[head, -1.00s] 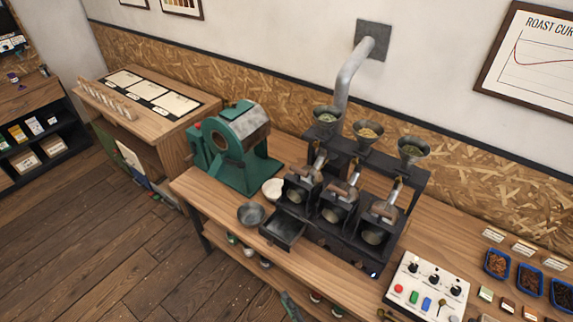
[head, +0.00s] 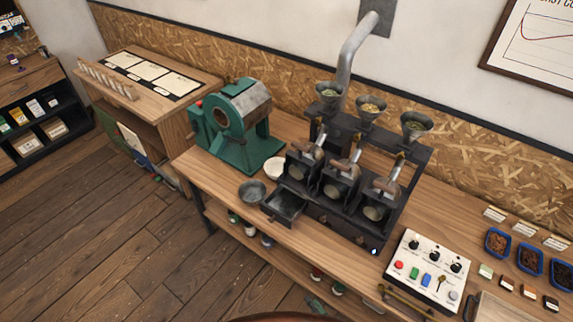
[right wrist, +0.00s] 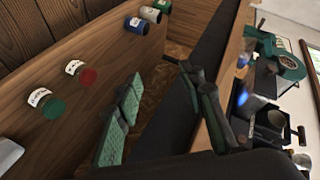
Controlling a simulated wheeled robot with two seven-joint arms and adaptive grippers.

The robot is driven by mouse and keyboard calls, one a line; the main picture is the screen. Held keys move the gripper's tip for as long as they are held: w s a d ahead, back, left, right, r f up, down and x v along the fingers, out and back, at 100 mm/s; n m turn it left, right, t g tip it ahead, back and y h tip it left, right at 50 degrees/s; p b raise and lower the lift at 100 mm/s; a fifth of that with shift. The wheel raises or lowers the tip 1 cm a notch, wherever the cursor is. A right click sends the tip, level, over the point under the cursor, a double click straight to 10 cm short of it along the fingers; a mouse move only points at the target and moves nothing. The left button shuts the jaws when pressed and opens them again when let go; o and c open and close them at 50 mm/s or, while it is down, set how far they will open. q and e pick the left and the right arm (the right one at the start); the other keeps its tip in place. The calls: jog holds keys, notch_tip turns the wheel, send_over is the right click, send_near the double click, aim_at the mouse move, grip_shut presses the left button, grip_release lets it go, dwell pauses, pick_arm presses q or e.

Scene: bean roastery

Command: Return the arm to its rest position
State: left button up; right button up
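My right gripper (head: 316,304) shows only as a small dark and green piece at the bottom of the head view, in front of the bench's lower shelf. In the right wrist view its two green-padded fingers (right wrist: 160,76) stand well apart with nothing between them. They are open and empty, near the lower shelf (right wrist: 85,75) with its cans. My left gripper is not in view.
The wooden bench (head: 228,188) carries a green roaster (head: 235,125), a black three-hopper machine (head: 345,232) with its drawer (head: 285,207) pulled out, a metal bowl (head: 252,192) and a control panel (head: 428,272). Open floor (head: 110,235) lies front left.

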jog(key=s+d+f+n+g+h+b, duration=0.25)
jog(key=s+d+f, duration=0.55)
jog(key=f, duration=0.4)
jog(key=s+d+f+n+g+h+b, duration=0.1)
jog(key=s+d+f+n+g+h, duration=0.15)
jog(key=s+d+f, duration=0.65)
jog(key=s+d+f+n+g+b, duration=0.1)
jog(key=s+d+f+g, duration=0.2)
jog(key=s+f, duration=0.3)
jog(key=s+d+f+n+g+h+b, duration=0.1)
jog(key=s+d+f+g, duration=0.2)
jog(key=s, duration=1)
notch_tip(320, 180, down, 3)
jog(key=shift+s+r+n+h+b, duration=0.1)
jog(key=shift+s+n+h+b, duration=0.1)
jog(key=shift+n+h+b, duration=0.15)
jog(key=shift+r, duration=0.1)
jog(key=shift+c, duration=0.2)
